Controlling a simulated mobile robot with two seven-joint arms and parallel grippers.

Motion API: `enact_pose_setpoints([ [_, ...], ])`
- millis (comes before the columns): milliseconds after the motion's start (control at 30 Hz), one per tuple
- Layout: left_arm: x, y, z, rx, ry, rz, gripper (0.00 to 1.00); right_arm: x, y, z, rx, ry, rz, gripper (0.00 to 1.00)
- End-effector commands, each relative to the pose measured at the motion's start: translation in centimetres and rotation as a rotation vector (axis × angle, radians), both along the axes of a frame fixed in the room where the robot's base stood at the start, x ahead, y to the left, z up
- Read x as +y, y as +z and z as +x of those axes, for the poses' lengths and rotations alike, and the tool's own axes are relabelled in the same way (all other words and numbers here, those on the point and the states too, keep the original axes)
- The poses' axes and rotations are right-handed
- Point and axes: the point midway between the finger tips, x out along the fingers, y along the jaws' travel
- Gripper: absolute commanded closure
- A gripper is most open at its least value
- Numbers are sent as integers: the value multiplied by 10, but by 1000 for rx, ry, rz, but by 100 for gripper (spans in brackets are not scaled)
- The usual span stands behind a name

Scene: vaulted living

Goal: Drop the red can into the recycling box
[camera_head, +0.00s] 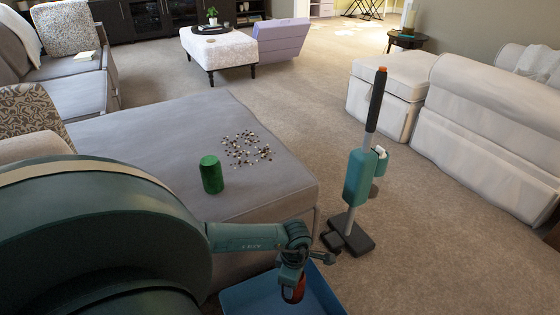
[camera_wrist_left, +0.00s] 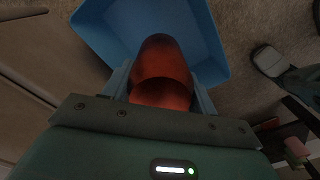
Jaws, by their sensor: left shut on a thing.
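The red can (camera_head: 294,291) is held in my left gripper (camera_head: 293,283) at the bottom of the head view. In the left wrist view the can (camera_wrist_left: 162,75) fills the space between the two fingers of my left gripper (camera_wrist_left: 160,90), which is shut on it. The blue recycling box (camera_head: 247,299) stands on the floor below. In the left wrist view the box (camera_wrist_left: 207,45) opens behind the can, so the can is over it. Part of the box is hidden by my arm and the can. My right gripper is not in view.
A green can (camera_head: 211,175) stands on the grey sofa section (camera_head: 145,138), near a scatter of small pieces (camera_head: 247,148). A teal upright vacuum (camera_head: 357,178) stands on the carpet right of the box. White seats (camera_head: 480,120) line the right side. Open carpet lies between.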

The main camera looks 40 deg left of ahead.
Motion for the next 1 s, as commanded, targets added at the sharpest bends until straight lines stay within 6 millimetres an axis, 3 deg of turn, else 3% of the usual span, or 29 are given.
enact_pose_setpoints([
  [167,10,-20,-12,-1,69,0,63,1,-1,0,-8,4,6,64],
  [600,10,-68,-13,-1,73,-2,63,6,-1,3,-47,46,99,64],
  [1000,10,-78,-13,0,71,-1,63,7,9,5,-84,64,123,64],
])
